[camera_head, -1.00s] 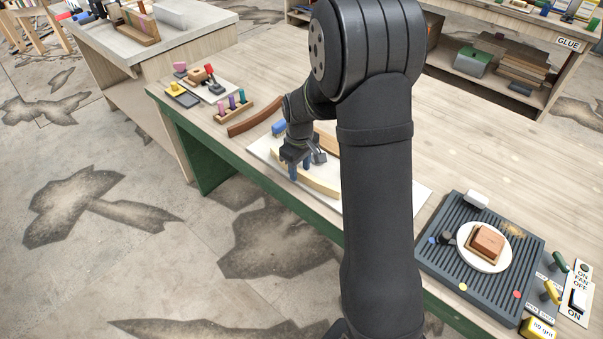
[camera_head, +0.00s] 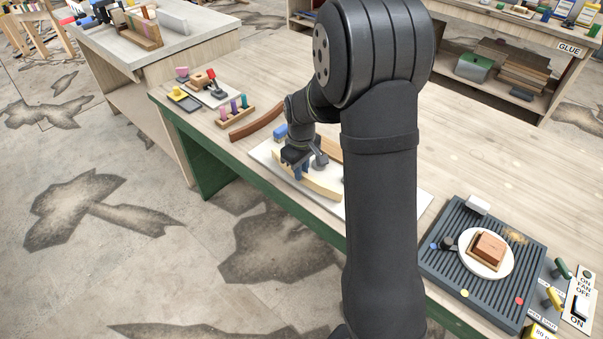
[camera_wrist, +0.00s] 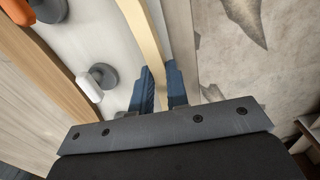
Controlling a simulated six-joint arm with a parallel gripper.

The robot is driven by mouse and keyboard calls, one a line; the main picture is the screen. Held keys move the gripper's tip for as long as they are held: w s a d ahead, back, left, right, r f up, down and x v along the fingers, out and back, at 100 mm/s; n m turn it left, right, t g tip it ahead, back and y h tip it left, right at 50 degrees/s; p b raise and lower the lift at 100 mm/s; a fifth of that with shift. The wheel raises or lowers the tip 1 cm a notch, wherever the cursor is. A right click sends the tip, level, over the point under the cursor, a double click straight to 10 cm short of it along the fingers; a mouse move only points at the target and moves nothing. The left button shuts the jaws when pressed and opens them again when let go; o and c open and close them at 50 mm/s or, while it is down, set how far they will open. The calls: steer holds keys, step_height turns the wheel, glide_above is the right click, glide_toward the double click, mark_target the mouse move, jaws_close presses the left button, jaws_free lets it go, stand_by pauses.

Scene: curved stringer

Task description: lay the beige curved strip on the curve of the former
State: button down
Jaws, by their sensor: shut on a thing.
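The beige curved strip (camera_head: 322,188) lies along the near side of a white board (camera_head: 335,203) on the bench. My gripper (camera_head: 301,171) is over its left part, with blue fingers on either side. In the wrist view my gripper (camera_wrist: 160,88) is shut on the strip (camera_wrist: 148,40), which runs up between the fingers. A brown wooden piece, seemingly the former (camera_head: 328,147), stands behind the strip, apart from it, partly hidden by my arm. Its edge shows in the wrist view (camera_wrist: 50,75) left of the strip. Whether the strip touches the board is unclear.
A grey-footed clamp-like piece with a white end (camera_wrist: 92,85) stands between former and strip. A dark brown curved piece (camera_head: 257,124) and a peg rack (camera_head: 234,113) lie to the left. A grooved dark tray (camera_head: 480,262) with a plate is at the right. The bench's front edge is close.

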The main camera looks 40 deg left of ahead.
mark_target(304, 173)
steer(key=r, duration=0.3)
steer(key=shift+w+d+r, duration=0.15)
steer(key=shift+d, duration=0.15)
steer(key=w+d+r, duration=0.4)
steer(key=d+r, duration=0.2)
steer(key=d, duration=0.3)
steer(key=w+a+f, duration=0.1)
steer(key=w+a, duration=0.7)
steer(key=a, duration=0.1)
steer(key=shift+w+a+f, duration=0.15)
steer(key=shift+a, duration=0.15)
steer(key=shift+f, duration=0.15)
steer(key=shift+f, duration=2.75)
steer(key=shift+f, duration=1.75)
steer(key=c, duration=1.3)
jaws_free()
